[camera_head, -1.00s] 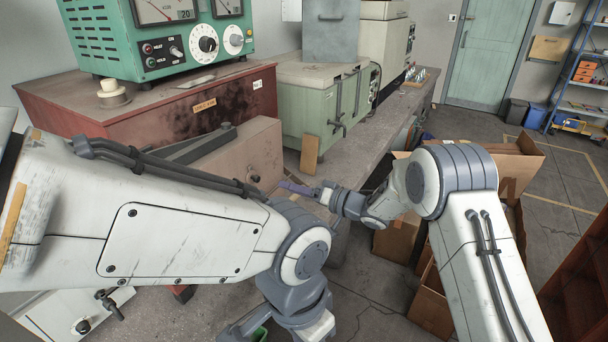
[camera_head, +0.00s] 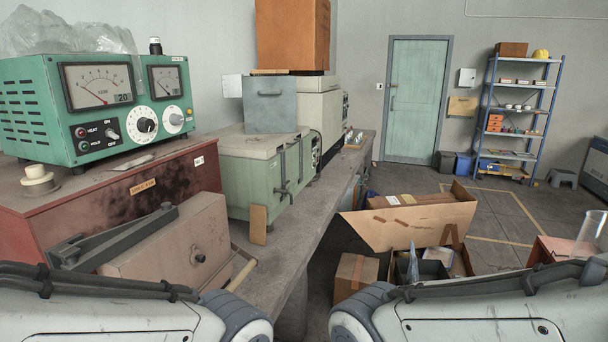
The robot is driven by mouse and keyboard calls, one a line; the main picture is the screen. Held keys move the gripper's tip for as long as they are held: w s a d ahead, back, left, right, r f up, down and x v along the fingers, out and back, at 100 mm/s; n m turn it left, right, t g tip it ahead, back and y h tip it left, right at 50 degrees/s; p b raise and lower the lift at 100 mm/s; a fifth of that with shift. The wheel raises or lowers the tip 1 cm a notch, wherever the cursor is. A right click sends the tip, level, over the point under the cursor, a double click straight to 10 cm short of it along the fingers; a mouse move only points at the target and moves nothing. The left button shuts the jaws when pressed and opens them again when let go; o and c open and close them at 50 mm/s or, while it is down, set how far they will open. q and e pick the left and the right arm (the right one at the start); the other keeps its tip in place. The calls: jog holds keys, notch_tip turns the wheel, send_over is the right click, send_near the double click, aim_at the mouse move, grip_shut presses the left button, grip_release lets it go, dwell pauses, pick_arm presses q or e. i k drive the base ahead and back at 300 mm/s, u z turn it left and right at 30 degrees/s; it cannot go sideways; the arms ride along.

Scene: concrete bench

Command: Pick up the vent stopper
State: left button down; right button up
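A cream, stepped round plug (camera_head: 37,178), which looks like the vent stopper, sits upright on a grey round collar on top of the dark red box (camera_head: 120,185) at the left. Nothing of mine touches it. Only my two arms show along the bottom edge, one at the left and one at the right. Both grippers are out of the picture, so what they hold cannot be seen.
A green meter unit (camera_head: 100,150) stands on the red box behind the plug. A pale brown box with a dark lever (camera_head: 110,240) stands in front. A green chest (camera_head: 255,170) is farther along the bench. Open cardboard boxes (camera_head: 410,220) stand on the floor at right.

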aim_at(36, 174)
jog(key=z, duration=0.55)
jog(key=i, duration=2.1)
jog(key=u, duration=4.1)
